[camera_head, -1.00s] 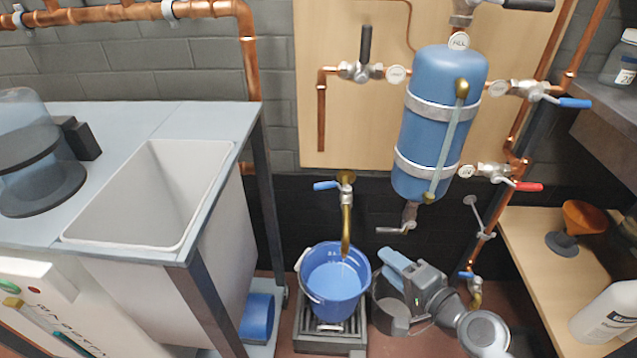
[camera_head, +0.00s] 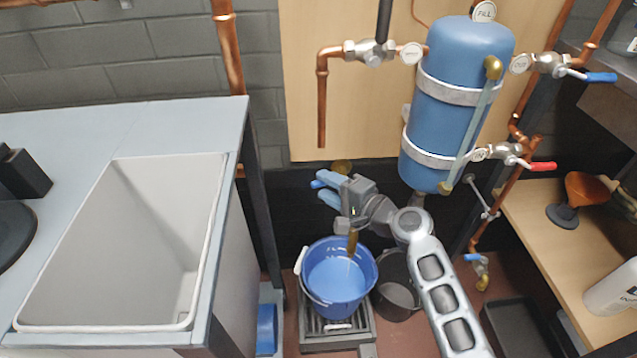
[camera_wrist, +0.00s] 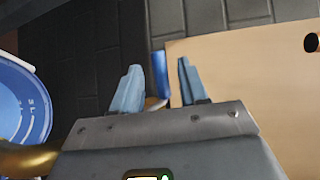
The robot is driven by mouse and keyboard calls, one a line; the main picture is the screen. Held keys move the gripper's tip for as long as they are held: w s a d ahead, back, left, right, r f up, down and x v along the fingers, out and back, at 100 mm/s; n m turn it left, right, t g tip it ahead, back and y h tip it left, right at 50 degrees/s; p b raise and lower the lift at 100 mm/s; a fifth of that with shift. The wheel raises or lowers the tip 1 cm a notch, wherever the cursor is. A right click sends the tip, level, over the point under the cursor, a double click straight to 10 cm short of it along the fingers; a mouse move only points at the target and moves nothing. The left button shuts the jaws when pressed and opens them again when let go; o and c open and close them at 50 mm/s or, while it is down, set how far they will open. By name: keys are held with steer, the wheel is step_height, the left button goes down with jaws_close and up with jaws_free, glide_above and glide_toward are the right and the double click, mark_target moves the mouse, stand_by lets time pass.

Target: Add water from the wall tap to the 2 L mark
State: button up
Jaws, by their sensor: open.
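The wall tap has a blue lever (camera_head: 317,184) and a brass spout (camera_head: 352,243), partly hidden behind my gripper (camera_head: 325,188). In the wrist view the lever (camera_wrist: 159,72) stands between the two spread blue fingers of my gripper (camera_wrist: 157,82), with gaps on both sides. The blue bucket (camera_head: 362,291) stands upright under the spout. Its inside is pale blue at the bottom, and I cannot tell the water level. The bucket also shows at the left of the wrist view (camera_wrist: 8,87), with a 3 L mark legible inside. No stream from the spout can be made out.
The bucket stands on a dark slatted stand (camera_head: 315,331). A dark bin (camera_head: 397,296) is close on its right. A white sink (camera_head: 120,240) is at left. A blue tank (camera_head: 465,100) with valves hangs above right of my gripper. An orange funnel (camera_head: 585,188) sits on a shelf.

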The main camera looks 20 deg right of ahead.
steer(key=shift+x, duration=1.5)
jaws_close()
